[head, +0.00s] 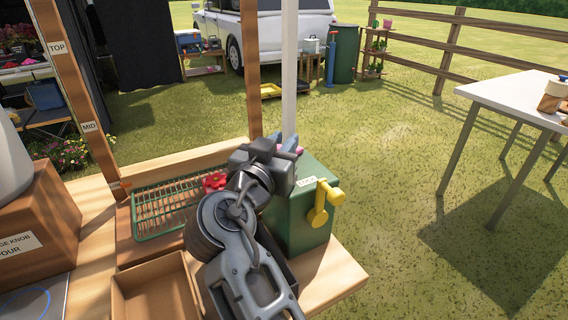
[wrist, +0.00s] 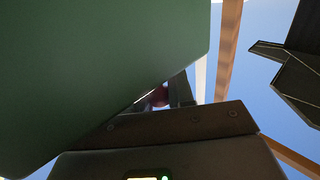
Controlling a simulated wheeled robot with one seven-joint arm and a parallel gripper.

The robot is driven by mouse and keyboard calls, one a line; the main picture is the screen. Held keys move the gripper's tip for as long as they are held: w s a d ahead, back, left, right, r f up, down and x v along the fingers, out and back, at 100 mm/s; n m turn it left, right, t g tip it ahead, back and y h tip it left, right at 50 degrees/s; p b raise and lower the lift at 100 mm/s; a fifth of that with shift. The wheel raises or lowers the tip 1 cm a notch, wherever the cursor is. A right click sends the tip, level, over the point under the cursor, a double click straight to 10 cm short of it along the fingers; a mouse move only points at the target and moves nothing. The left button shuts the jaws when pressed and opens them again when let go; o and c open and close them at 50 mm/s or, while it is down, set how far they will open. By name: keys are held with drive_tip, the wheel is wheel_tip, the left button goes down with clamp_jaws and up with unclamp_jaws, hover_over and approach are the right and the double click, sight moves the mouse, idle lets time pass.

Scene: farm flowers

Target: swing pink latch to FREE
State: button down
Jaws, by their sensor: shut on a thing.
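The pink latch (head: 291,150) is a small pink piece at the top of the green box (head: 303,217) in the head view, mostly hidden by my gripper. My gripper (head: 286,147) is at the box's upper back edge, its jaws shut on the pink latch. In the wrist view, the green box (wrist: 90,70) fills the left side. A small reddish-pink bit (wrist: 157,97) shows beside a dark finger there. The latch's angle and any FREE mark are hidden. A small label (head: 307,182) on the box is too small to read surely.
A yellow crank (head: 325,201) sticks out of the box's right side. A green wire rack (head: 165,207) with a red flower-shaped piece (head: 214,182) and an open wooden tray (head: 155,288) lie left of my arm. A pale post (head: 289,80) rises behind my gripper.

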drive_tip(key=shift+w+a+f+m+g+h+b, duration=0.15)
drive_tip(key=shift+m+g+h+b, duration=0.15)
drive_tip(key=shift+m+h+b, duration=0.6)
drive_tip(key=shift+w+a+f+m+g+h+b, duration=0.15)
drive_tip(key=shift+g+h+b, duration=0.25)
drive_tip(key=shift+b, duration=0.95)
drive_tip(key=shift+w+r+m+g+h+b, duration=0.1)
drive_tip(key=shift+m+g+h+b, duration=0.2)
drive_tip(key=shift+h+b, duration=0.3)
drive_tip(key=shift+w+r+m+g+h+b, duration=0.1)
drive_tip(key=shift+m+g+h+b, duration=0.1)
drive_tip(key=shift+m+h+b, duration=0.25)
drive_tip(key=shift+r+b, duration=0.1)
drive_tip(key=shift+b, duration=0.2)
drive_tip(key=c, duration=1)
unclamp_jaws()
drive_tip(key=v, duration=0.7)
drive_tip(key=shift+s+a, duration=0.25)
drive_tip(key=shift+a, duration=0.05)
